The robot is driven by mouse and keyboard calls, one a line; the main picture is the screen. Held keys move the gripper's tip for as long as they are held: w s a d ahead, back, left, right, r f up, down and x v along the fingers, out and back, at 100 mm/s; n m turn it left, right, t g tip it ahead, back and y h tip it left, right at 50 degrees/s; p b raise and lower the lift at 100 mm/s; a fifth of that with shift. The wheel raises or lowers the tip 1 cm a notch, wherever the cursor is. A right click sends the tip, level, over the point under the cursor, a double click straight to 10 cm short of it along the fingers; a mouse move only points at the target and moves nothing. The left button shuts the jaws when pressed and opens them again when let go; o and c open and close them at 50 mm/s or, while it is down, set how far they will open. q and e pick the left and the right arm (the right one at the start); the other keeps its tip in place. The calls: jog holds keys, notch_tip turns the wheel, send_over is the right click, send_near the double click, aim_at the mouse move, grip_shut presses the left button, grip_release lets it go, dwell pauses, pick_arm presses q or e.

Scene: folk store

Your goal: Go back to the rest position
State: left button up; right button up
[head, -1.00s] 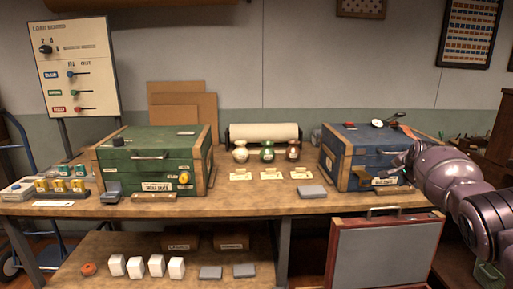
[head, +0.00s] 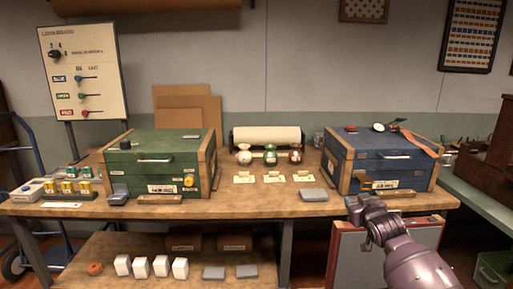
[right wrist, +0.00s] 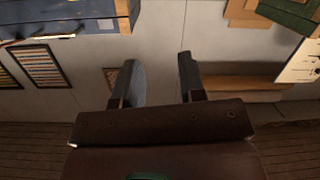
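My right gripper (head: 362,203) hangs in front of the workbench's (head: 258,206) front edge, below and in front of the blue chest (head: 383,160) and apart from it. In the right wrist view its two fingers (right wrist: 157,78) stand wide apart, with only wall between them. The blue chest is closed, with a yellow piece and a label low on its front. The green chest (head: 152,163) is closed at the left of the bench. My left gripper is not in view.
Three small vases (head: 270,156) stand mid-bench behind small cards. A grey panel case (head: 347,250) stands below the bench front, partly behind my right arm. White blocks (head: 161,266) sit on the lower shelf. A hand truck (head: 28,225) stands at the left.

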jog(key=s+f+g+p, duration=0.1)
jog(key=s+f, duration=0.6)
jog(key=s, duration=0.9)
jog(key=s+a+f+m+g+p, duration=0.1)
jog(key=s+f, duration=0.7)
jog(key=s, duration=0.9)
jog(key=s+a+f+g+p, duration=0.1)
jog(key=s+f+g, duration=0.2)
jog(key=s, duration=1.4)
notch_tip(320, 180, down, 5)
jog(key=shift+a+r+m+h, duration=0.1)
jog(key=shift+a+m+h, duration=0.2)
jog(key=shift+h, duration=0.1)
jog(key=shift+s+d, duration=0.1)
